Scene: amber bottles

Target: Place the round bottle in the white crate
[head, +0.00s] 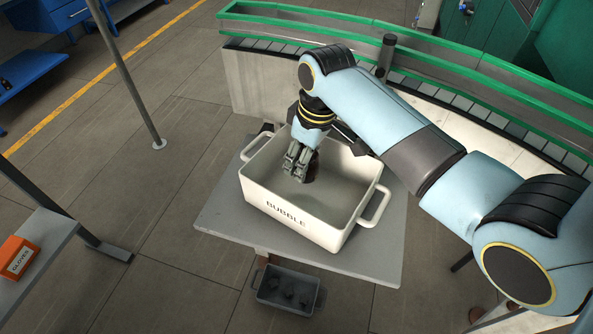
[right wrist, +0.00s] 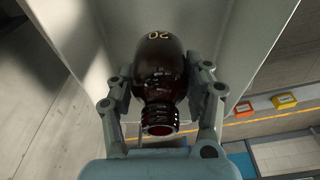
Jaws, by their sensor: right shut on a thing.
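The white crate (head: 290,222), marked "BUBBLE", stands on a grey table in the middle of the head view. My right gripper (head: 300,160) reaches down into it from above. It is shut on the round bottle, which is dark amber with a threaded neck. In the right wrist view the bottle (right wrist: 158,70) lies between the two fingers, its open neck towards the camera. In the head view only a small dark part of it shows beside the fingers. I cannot tell whether the bottle touches the crate floor. My left gripper is not in view.
The grey table (head: 225,225) has bare room around the crate. A small grey bin (head: 287,290) with dark items is lower down in front. A green-railed conveyor (head: 440,50) curves behind. An orange gloves box (head: 18,257) sits on a shelf at the left.

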